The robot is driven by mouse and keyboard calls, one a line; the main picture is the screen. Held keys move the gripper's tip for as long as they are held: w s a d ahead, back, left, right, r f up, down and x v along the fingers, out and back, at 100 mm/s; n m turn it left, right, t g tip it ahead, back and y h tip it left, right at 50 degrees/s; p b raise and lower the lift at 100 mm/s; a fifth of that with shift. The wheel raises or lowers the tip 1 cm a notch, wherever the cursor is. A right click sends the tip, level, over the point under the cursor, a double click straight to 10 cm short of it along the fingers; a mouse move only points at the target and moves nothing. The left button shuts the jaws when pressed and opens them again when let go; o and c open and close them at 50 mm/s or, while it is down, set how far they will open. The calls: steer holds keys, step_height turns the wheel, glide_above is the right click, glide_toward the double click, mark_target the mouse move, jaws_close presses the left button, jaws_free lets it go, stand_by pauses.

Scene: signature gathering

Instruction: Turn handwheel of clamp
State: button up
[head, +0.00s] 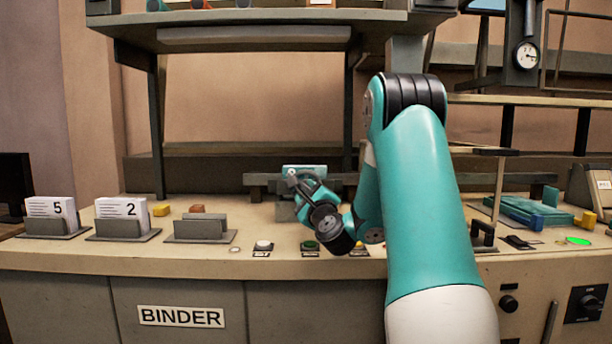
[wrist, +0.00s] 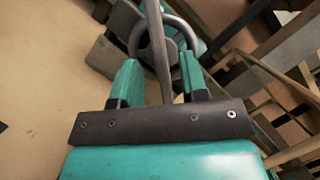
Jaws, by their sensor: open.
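The clamp (head: 304,170) stands on the bench behind my gripper, with a teal top and a grey body. Its grey handwheel (wrist: 135,40) shows in the wrist view as a ring just beyond my fingers. My gripper (wrist: 157,68) is open, one teal finger on each side of a long grey bar that crosses the wheel's middle. The fingertips are close to the near part of the ring; whether they touch it I cannot tell. In the head view my gripper (head: 308,192) is in front of the clamp and hides part of it and the wheel.
Card holders with numbered cards (head: 50,208) stand at the left. Small buttons (head: 263,245) line the bench front below my gripper. A shelf (head: 250,32) hangs above. Teal and blue parts (head: 530,213) lie at the right. Bare bench shows left of the clamp.

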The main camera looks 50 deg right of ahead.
steer(key=shift+p+x, duration=0.45)
steer(key=shift+x, duration=0.45)
jaws_close()
